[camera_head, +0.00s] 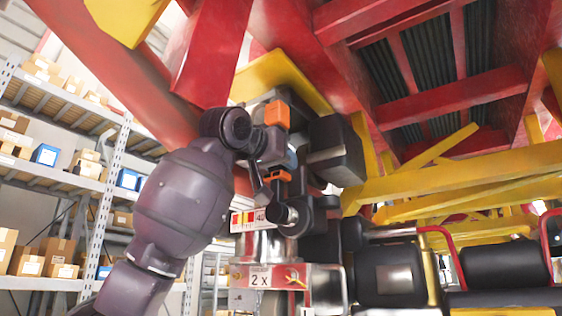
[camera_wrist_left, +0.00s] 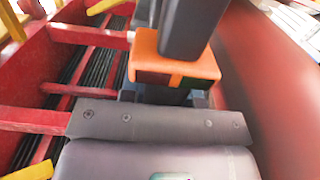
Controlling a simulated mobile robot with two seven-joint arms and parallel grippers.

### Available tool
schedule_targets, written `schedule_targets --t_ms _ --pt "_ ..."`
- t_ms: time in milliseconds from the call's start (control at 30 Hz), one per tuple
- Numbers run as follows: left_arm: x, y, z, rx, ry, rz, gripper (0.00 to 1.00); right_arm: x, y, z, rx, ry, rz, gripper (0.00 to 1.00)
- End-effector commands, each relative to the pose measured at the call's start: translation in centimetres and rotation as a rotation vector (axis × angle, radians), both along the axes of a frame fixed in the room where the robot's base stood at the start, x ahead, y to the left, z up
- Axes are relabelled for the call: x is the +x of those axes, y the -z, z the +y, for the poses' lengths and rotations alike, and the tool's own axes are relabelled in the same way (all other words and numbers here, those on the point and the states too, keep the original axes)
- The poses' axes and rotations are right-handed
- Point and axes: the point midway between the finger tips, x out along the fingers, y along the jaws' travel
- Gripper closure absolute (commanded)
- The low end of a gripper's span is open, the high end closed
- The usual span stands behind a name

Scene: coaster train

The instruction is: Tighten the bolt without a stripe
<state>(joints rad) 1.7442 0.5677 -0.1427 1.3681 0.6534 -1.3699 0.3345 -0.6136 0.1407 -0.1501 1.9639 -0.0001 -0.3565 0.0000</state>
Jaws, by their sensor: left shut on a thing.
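My left gripper (camera_head: 278,145) is at the undercarriage of the coaster train, in front of dark metal parts. Orange blocks (camera_head: 276,112) show there in the head view. In the left wrist view, an orange block (camera_wrist_left: 172,62) sits around a dark bar. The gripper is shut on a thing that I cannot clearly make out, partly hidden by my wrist. I cannot pick out a bolt without a stripe, or any striped bolt; the spot by the gripper is covered. My right gripper is not in view.
A sign with "2 x" and a yellow wrench (camera_head: 270,277) stands below the gripper. Red beams (camera_head: 440,100) and yellow bars (camera_head: 470,170) hang close above and to the right. Black seats (camera_head: 500,265) are at the lower right. Shelves with boxes (camera_head: 60,85) stand at the left.

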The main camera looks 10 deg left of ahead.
Motion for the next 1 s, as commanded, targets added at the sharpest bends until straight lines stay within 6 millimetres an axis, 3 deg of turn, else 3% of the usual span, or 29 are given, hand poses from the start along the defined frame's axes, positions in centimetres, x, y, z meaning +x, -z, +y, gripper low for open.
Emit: schedule_targets --t_ms 533,1000 --pt "-0.2 -0.2 0.0 0.001 0.001 -0.007 1.0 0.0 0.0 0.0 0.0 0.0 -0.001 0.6" --pt "-1.6 -0.2 0.6 0.0 0.001 -0.009 1.0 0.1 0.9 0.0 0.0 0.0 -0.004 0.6"
